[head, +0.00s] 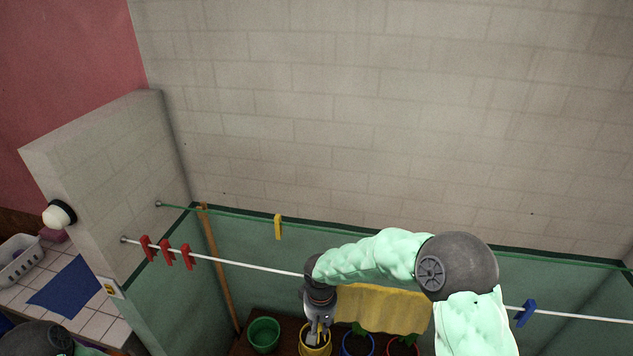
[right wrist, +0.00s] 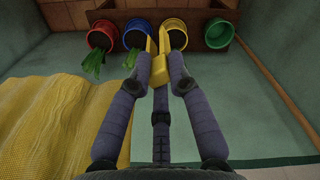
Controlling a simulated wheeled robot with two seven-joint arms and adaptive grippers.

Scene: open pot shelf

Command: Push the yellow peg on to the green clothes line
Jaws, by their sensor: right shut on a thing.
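In the right wrist view a yellow peg (right wrist: 158,70) is between the fingertips of my right gripper (right wrist: 160,78), which is shut on it. Its two prongs point away from the gripper. In the head view my right gripper (head: 318,334) points down in front of the white line, over the yellow pot; I cannot make out the held peg there. The green clothes line (head: 350,225) runs along the back wall, behind and apart from the gripper. Another yellow peg (head: 278,227) hangs on it at left. My left gripper is out of view.
A white line (head: 260,267) crosses in front, with red pegs (head: 167,253) at left, a yellow cloth (head: 380,308) and a blue peg (head: 525,312). Below stand green (head: 264,334), yellow (right wrist: 172,29), blue and red pots. A wooden pole (head: 218,270) leans at left.

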